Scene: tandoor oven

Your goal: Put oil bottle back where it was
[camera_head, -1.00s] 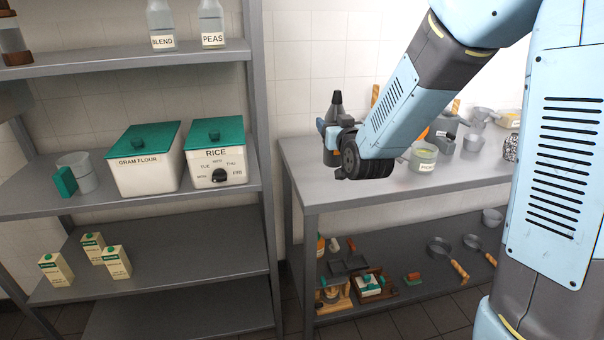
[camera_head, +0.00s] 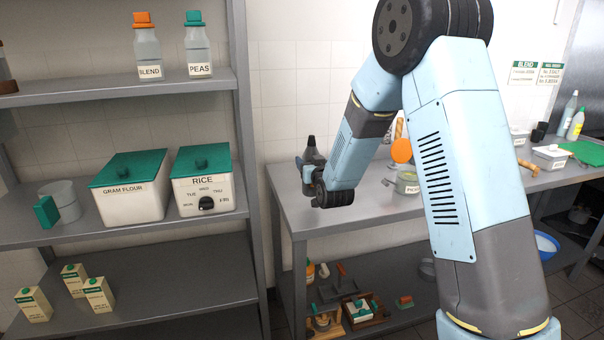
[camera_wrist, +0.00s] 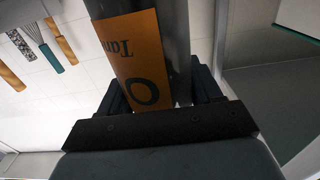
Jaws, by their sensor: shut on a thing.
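The oil bottle (camera_head: 311,148) is dark grey and tapers to a narrow top. It stands upright in my gripper (camera_head: 311,165) at the left end of the steel counter (camera_head: 290,205). In the wrist view, the grey bottle (camera_wrist: 178,40) with an orange label (camera_wrist: 133,55) lies between the two dark fingers of my gripper (camera_wrist: 160,97), which is shut on it. My wrist hides the lower part of the bottle in the head view. I cannot tell whether its base touches the counter.
A shelf unit (camera_head: 150,88) at left holds the gram flour bin (camera_head: 131,187), the rice bin (camera_head: 203,180) and several cartons. A green board (camera_head: 585,152) lies far right.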

